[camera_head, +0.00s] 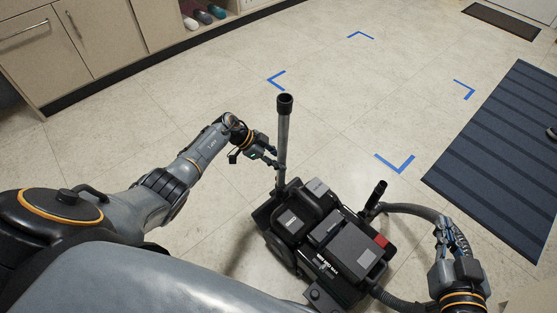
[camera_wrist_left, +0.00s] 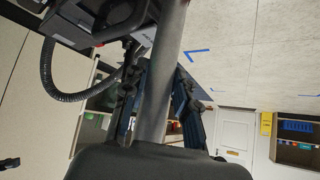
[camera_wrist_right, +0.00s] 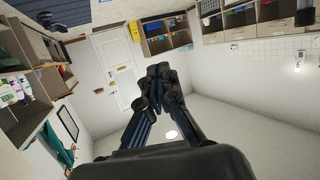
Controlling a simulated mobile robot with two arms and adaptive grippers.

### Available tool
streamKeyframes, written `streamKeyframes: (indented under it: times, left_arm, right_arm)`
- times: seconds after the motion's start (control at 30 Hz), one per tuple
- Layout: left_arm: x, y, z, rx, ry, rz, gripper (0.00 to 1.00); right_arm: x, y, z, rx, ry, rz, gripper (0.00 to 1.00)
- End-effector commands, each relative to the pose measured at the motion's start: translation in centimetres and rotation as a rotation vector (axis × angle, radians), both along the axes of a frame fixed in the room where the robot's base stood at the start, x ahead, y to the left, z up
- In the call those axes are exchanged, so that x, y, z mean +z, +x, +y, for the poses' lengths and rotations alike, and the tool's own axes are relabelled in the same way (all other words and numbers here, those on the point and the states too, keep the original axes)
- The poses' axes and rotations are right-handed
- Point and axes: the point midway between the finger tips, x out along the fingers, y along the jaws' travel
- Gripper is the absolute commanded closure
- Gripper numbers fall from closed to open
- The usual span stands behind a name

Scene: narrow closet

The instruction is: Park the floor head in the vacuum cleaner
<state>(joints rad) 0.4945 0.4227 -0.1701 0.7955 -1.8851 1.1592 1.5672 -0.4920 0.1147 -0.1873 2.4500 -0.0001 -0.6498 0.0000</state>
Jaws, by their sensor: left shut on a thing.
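The black and grey vacuum cleaner (camera_head: 345,250) stands on the floor below me. A grey tube (camera_head: 283,140) with a black collar on top stands nearly upright at its far left side. My left gripper (camera_head: 274,158) is shut on this tube, which passes between its fingers in the left wrist view (camera_wrist_left: 160,85). The tube's lower end is partly hidden by the vacuum body, and I cannot make out the floor head. My right gripper (camera_head: 447,232) is by the hose (camera_head: 415,210) at the right. Its fingertips meet with nothing between them in the right wrist view (camera_wrist_right: 160,75).
A black upright hose end (camera_head: 378,192) rises beside the vacuum. Blue corner marks (camera_head: 395,163) outline a clear patch of floor beyond. A dark striped mat (camera_head: 505,150) lies at the right. Cabinets (camera_head: 85,45) line the far left.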

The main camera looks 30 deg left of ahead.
Motion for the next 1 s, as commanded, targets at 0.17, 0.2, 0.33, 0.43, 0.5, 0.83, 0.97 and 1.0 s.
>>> streamKeyframes:
  times: [0.17,0.2,0.33,0.43,0.5,0.83,0.97,1.0]
  left_arm:
    - [0.2,0.2,0.0,0.001,-0.002,-0.004,1.00]
    - [0.2,0.2,0.0,0.001,-0.002,-0.004,1.00]
    - [0.2,0.2,0.0,0.001,-0.002,-0.004,1.00]
    - [0.2,0.2,0.1,0.001,-0.004,-0.004,1.00]
    - [0.2,0.2,0.1,0.001,-0.005,-0.003,1.00]
    - [0.2,0.3,0.2,0.000,-0.012,-0.001,1.00]
    - [0.2,0.3,0.3,0.000,-0.015,0.000,1.00]
    - [0.2,0.3,0.3,0.000,-0.015,0.000,1.00]
  right_arm:
    - [-0.1,-0.1,0.0,0.000,0.000,0.005,1.00]
    - [-0.1,-0.1,0.0,0.000,0.000,0.006,1.00]
    - [-0.2,-0.1,0.0,0.001,0.000,0.006,1.00]
    - [0.0,0.0,0.0,0.001,0.002,-0.005,1.00]
    - [0.1,0.0,0.1,0.001,0.005,-0.013,1.00]
    - [1.1,0.3,0.3,0.002,0.021,-0.065,1.00]
    - [1.4,0.5,0.4,0.003,0.026,-0.083,1.00]
    - [1.5,0.5,0.4,0.003,0.027,-0.090,1.00]
